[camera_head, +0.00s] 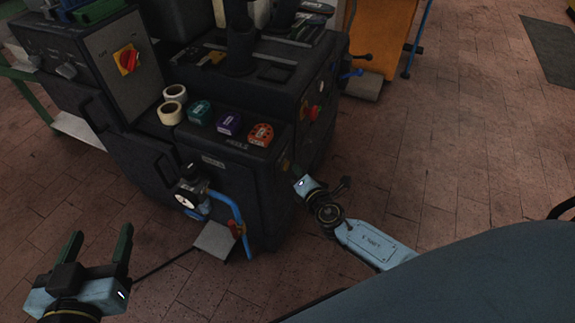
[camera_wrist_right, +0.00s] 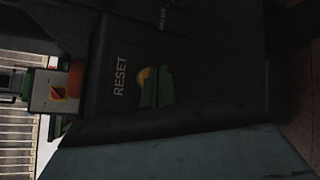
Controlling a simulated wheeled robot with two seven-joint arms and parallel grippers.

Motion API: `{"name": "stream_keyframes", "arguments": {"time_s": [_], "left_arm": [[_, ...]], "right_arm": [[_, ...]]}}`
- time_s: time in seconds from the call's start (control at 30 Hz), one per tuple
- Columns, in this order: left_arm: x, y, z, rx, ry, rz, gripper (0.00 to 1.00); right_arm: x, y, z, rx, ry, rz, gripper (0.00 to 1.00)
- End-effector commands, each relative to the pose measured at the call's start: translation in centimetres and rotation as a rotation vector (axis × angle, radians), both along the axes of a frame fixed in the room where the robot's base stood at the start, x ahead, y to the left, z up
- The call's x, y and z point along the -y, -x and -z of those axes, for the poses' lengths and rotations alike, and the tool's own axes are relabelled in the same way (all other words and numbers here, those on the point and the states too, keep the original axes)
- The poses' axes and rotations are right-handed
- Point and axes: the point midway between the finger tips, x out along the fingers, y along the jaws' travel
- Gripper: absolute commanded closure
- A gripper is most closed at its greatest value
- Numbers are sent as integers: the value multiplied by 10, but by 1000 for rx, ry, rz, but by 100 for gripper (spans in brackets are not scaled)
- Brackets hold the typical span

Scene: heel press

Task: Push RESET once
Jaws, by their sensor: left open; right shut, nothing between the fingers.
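The RESET label (camera_wrist_right: 118,77) is white lettering on a dark panel in the right wrist view. Beside it is a round yellow button (camera_wrist_right: 143,76), partly covered by the green fingers of my right gripper (camera_wrist_right: 155,92). The fingers are together and empty, right at the button. I cannot tell whether they touch it or whether it is pressed in. In the head view my right gripper (camera_head: 296,173) is at the right side of the dark machine (camera_head: 235,178), and the button cannot be made out. My left gripper (camera_head: 99,241) is open and empty at the lower left, away from the machine.

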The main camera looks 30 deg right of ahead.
Motion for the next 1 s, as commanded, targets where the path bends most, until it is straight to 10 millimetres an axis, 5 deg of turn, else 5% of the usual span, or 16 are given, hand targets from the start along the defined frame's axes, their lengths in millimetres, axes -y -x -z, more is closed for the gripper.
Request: {"name": "stream_keyframes", "arguments": {"time_s": [0.63,1.0], "left_arm": [[0,0,7,0,0,0,36],[0,0,7,0,0,0,36]], "right_arm": [[30,35,2,-2,1,1,100],[33,38,0,0,0,1,100]]}}
